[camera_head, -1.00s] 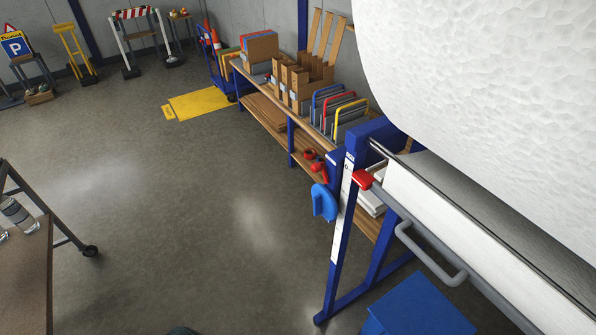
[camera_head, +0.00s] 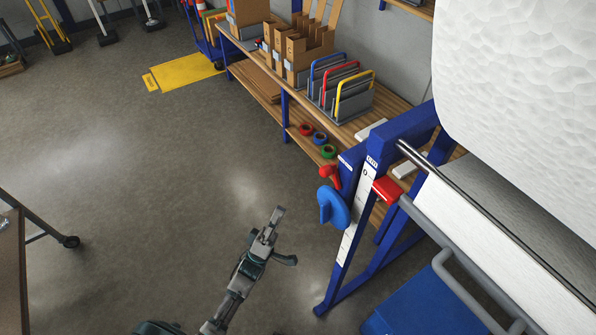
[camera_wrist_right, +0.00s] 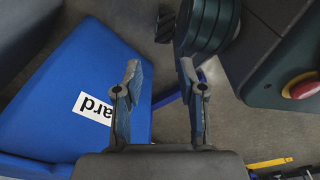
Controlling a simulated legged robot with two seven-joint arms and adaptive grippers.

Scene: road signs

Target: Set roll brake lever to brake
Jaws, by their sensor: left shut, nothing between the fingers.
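The roll stand's blue frame (camera_head: 350,240) stands right of centre in the head view, under a large white roll (camera_head: 525,90). On its left side are a small red lever (camera_head: 330,176) and a blue rounded handle (camera_head: 334,207). Which of these is the brake lever I cannot tell for sure. My left gripper (camera_head: 277,214) is shut and empty, left of the blue handle and apart from it. My right gripper (camera_wrist_right: 158,75) shows in the right wrist view with its fingers apart and nothing between them.
A blue box (camera_head: 425,300) stands under the roll; a blue surface with a white label (camera_wrist_right: 95,105) fills the left of the wrist view. A workbench (camera_head: 240,60) with file racks and cardboard holders stands behind. A table edge (camera_head: 12,270) is at the left. The floor between is clear.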

